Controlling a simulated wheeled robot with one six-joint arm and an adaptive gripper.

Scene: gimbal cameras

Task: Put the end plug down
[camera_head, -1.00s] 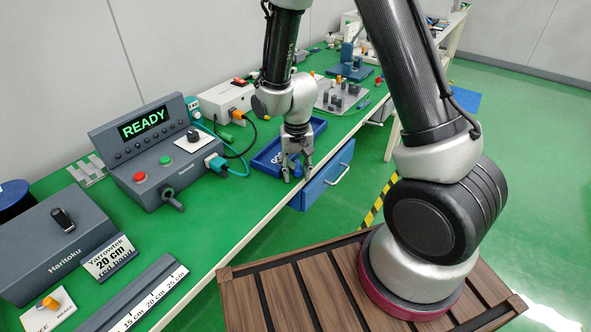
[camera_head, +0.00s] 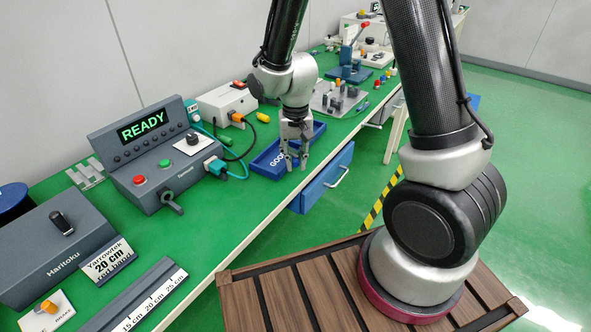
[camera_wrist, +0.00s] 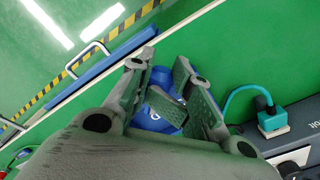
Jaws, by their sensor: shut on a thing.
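My gripper (camera_head: 296,163) points down over the right part of a blue tray (camera_head: 262,172) lettered "GOOD". In the wrist view, the two grey fingers of my gripper (camera_wrist: 174,68) stand apart around something blue (camera_wrist: 182,72). I take this to be the end plug held between them, but it blends with the blue tray behind, so its outline is unclear.
A grey control box (camera_head: 165,165) reading "READY" and a white box (camera_head: 226,103) with cables stand left of the tray. A blue drawer (camera_head: 322,182) sticks out below the bench edge. A grey block with several pegs (camera_head: 338,98) lies beyond. Green bench shows in front of the control box.

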